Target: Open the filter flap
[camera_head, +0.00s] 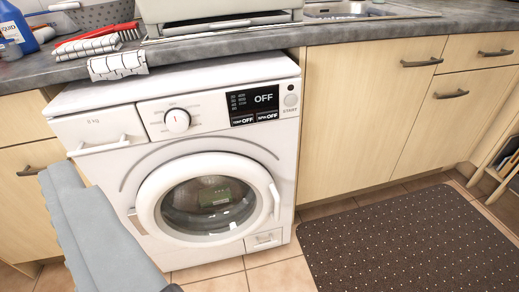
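The filter flap (264,240) is a small white rectangular panel at the lower right of the washing machine's front. It looks closed and flush. The white washing machine (115,152) stands under the counter with its round door (152,210) shut. My gripper (75,195) shows as grey-blue parts at the lower left, in front of the machine's left side. It is well left of the flap and apart from it. I cannot tell how far apart its fingers are. Nothing is visibly held, and its lower part is cut off by the frame.
A dark dotted mat (410,245) lies on the tiled floor to the right. Wooden cabinets (350,120) flank the machine. The counter (200,50) above holds a dish rack, cloths, a red brush and a blue bottle. Bare tiles (268,272) show before the flap.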

